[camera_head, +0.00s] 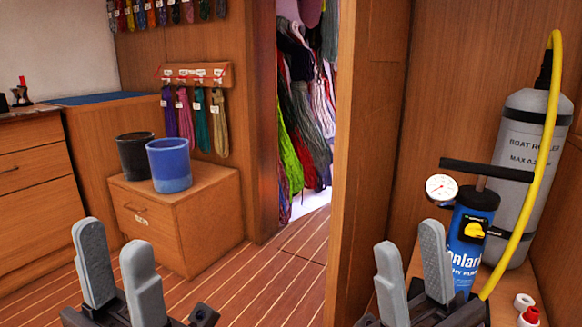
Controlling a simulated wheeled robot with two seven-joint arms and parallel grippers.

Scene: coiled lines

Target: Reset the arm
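My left gripper (118,266) is at the lower left of the head view, with its two grey fingers pointing up. The fingers are apart with nothing between them. My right gripper (412,270) is at the lower right, its fingers also pointing up. A gap shows between its fingers and no object is held there. It stands in front of the blue hand pump, to the pump's left in the picture. The arms behind both grippers are outside the picture.
A blue bucket (169,165) and a black bucket (135,156) stand on a low wooden cabinet (203,213). A blue pump (470,235) and a grey cylinder (527,150) with a yellow hose (541,170) stand at right. A wooden post (362,150) edges the doorway. The plank floor (270,270) is clear.

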